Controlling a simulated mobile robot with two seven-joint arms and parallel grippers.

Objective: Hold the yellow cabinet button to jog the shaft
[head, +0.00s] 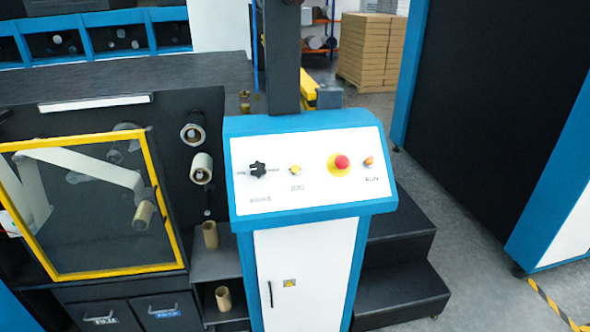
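The yellow button (295,170) sits on the white sloped panel (318,197) of the blue-edged control cabinet, above a label that seems to read JOG. Nothing touches it. A black rotary knob (258,170) is to its left. A red mushroom button (341,162) on a yellow base and a small orange button (368,162) above the label RUN are to its right. A roller shaft (202,168) sticks out of the dark machine face left of the cabinet. Neither of my grippers is in view.
A yellow-framed clear guard (163,205) covers rollers and a pale web at the left. Cardboard tubes (210,235) stand on a shelf beside the cabinet. Black steps (400,290) are at its right. Grey floor (460,240) is clear beyond them, before a large blue-and-black machine (490,100).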

